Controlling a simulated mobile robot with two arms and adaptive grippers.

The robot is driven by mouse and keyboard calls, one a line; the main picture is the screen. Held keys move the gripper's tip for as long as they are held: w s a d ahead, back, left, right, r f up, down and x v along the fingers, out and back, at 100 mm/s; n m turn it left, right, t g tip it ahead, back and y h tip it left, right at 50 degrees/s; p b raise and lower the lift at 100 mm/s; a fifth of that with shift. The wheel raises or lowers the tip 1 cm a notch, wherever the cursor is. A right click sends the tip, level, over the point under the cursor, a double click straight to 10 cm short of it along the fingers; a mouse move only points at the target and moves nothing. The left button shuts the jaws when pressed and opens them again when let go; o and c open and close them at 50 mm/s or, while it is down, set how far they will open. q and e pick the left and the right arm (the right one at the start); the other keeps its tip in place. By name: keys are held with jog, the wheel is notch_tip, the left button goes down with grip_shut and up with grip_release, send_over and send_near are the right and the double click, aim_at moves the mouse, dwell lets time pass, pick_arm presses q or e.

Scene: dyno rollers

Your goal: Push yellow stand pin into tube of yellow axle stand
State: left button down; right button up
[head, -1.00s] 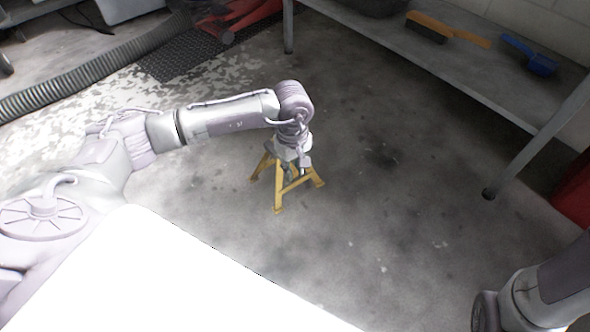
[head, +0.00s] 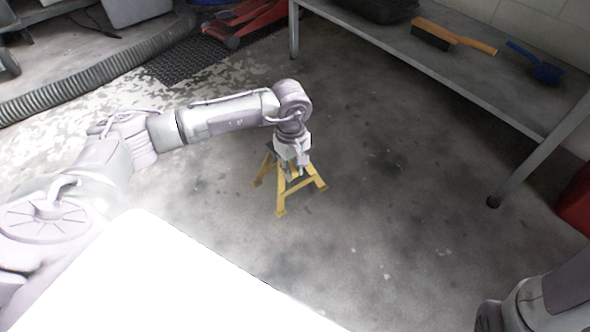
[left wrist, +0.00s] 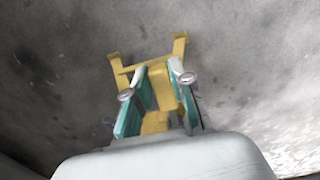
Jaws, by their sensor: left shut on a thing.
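The yellow axle stand (head: 282,197) stands upright on its splayed legs on the floor, near the middle of the head view. My left gripper (head: 292,170) points down over its top and hides the tube. In the left wrist view, the stand's legs (left wrist: 180,47) spread beyond my left gripper (left wrist: 157,92), whose teal-lined fingers are closed around a yellow piece, apparently the yellow stand pin (left wrist: 158,92). How deep the pin sits in the tube cannot be told. My right gripper is out of view; only part of that arm shows at lower right.
A grey shelf table (head: 440,65) at upper right bears an orange-handled brush (head: 455,36) and a blue brush (head: 535,62). A ribbed hose (head: 95,75) and a black mat (head: 195,60) lie at upper left. The floor right of the stand is clear.

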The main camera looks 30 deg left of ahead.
pick_arm(q)
jog(key=shift+w+a, duration=0.2)
jog(key=shift+a, duration=0.65)
jog(key=c, duration=0.9)
grip_release()
jog(key=shift+c, duration=0.2)
jog(key=shift+d+r, duration=0.1)
